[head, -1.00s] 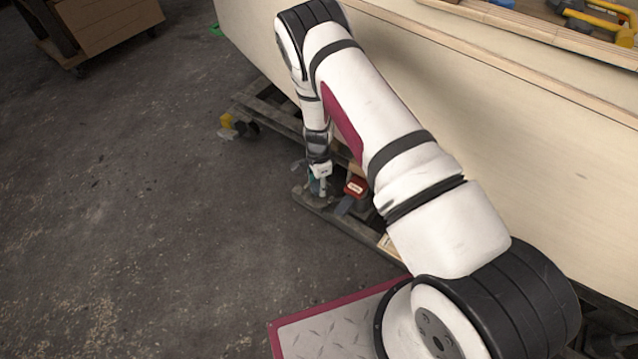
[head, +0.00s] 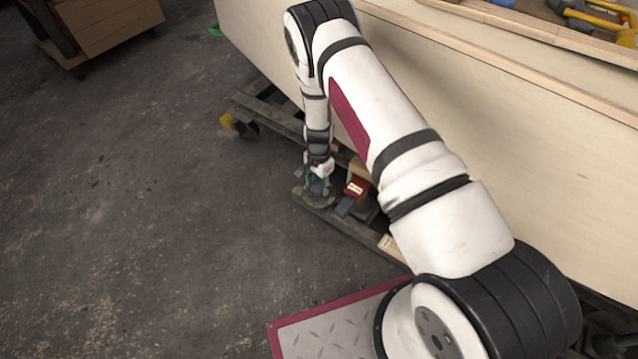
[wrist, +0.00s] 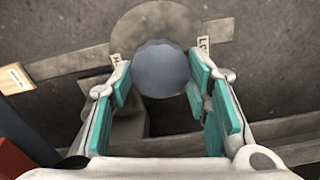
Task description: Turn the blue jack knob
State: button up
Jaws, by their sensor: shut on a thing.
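The blue jack knob (wrist: 160,68) is a rounded grey-blue cap over a flat round metal plate (wrist: 158,22). It sits between the teal-padded fingers of my gripper (wrist: 161,76) in the wrist view, a pad on each side. My gripper is shut on the knob. In the head view my gripper (head: 319,179) points down beside the wooden hull, low near the floor. The knob (head: 318,188) shows there only as a small bluish spot, partly hidden by the fingers.
A red object (head: 355,187) stands just right of my gripper in the head view. Wooden beams (head: 275,118) run along the hull's foot. The plywood hull wall (head: 520,150) rises on the right. A yellow and black object (head: 238,125) lies left. Grey floor (head: 130,210) is clear.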

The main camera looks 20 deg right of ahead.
aim_at(319, 186)
jog(key=o, duration=1.2)
jog(key=shift+c, duration=0.2)
notch_tip(319, 186, up, 12)
